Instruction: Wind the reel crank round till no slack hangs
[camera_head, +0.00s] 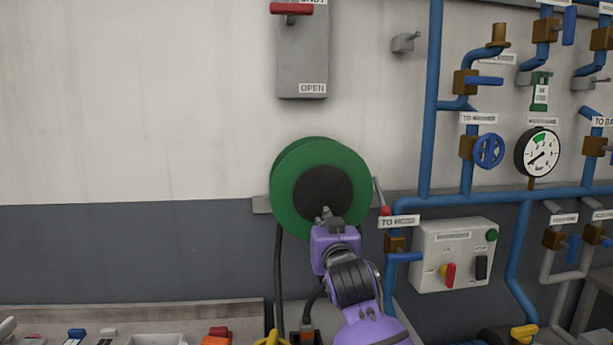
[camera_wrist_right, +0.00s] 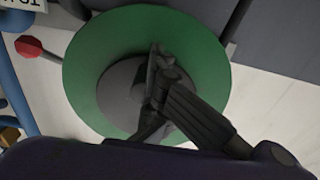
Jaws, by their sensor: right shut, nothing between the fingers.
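A green reel (camera_head: 285,185) with a dark round hub is mounted on the wall, and its face fills the middle of the right wrist view (camera_wrist_right: 205,50). A thin grey crank rod with a red knob (camera_head: 386,211) shows at the reel's right edge; the knob is at the upper left in the wrist view (camera_wrist_right: 28,46). A dark hose (camera_head: 278,270) hangs below the reel's left side. My right gripper (camera_head: 325,213) is shut and empty in front of the lower hub, away from the knob. Whether it touches the hub cannot be told. My left gripper is out of view.
Blue pipes with valves and a gauge (camera_head: 538,152) cover the wall at right. A grey control box (camera_head: 455,255) sits right of my right arm. A grey switch box (camera_head: 303,60) is above the reel. A bench (camera_head: 180,312) with small items runs along the lower left.

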